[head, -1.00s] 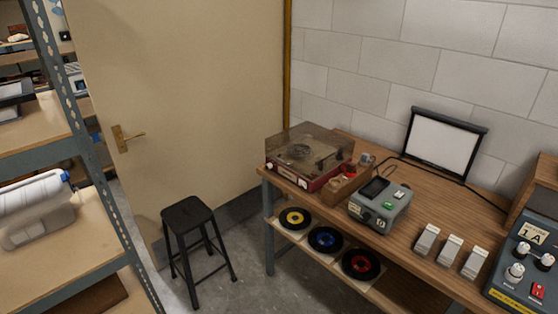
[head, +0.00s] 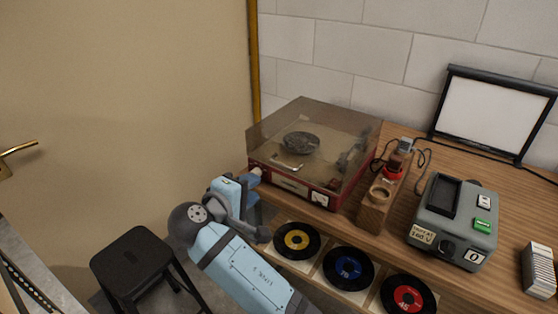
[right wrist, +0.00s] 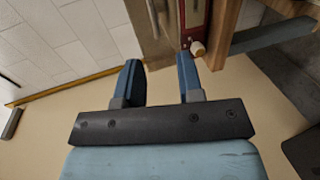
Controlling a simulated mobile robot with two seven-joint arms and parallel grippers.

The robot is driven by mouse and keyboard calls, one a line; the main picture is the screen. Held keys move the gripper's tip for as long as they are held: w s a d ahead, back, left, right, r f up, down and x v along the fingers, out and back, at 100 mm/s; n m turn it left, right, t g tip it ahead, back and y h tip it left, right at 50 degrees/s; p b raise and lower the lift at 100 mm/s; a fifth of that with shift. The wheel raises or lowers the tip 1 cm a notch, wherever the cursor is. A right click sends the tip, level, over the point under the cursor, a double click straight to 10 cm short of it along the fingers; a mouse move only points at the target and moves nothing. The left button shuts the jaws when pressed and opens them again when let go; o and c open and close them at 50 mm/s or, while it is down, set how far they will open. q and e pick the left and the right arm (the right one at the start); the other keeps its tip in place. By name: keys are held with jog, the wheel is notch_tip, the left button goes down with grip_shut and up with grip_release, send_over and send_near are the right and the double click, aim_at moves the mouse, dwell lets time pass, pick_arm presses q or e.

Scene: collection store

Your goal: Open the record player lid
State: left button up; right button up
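The record player (head: 290,190) has a red body and stands at the left end of the wooden bench. Its smoky clear lid (head: 345,125) is down over the turntable. In the right wrist view the lid (right wrist: 150,30) and the red body (right wrist: 196,14) show at the top, with a pale knob (right wrist: 197,47) by the right finger. My right gripper (head: 252,184) is at the player's front left corner. In the right wrist view its two blue fingers (right wrist: 160,78) are apart with nothing between them; contact with the player cannot be told. My left gripper is out of view.
A wooden stand (head: 375,215) with a red item and a grey device (head: 452,225) are right of the player. Records (head: 347,268) lie on the shelf below. A black stool (head: 138,262) stands at lower left. A framed screen (head: 492,112) leans at the wall.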

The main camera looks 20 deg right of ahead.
aim_at(284, 166)
jog(key=x, duration=0.9)
jog(key=r+x, duration=0.1)
jog(key=x, duration=0.3)
jog(key=shift+d+b, duration=0.35)
jog(key=shift+b, duration=0.05)
grip_shut()
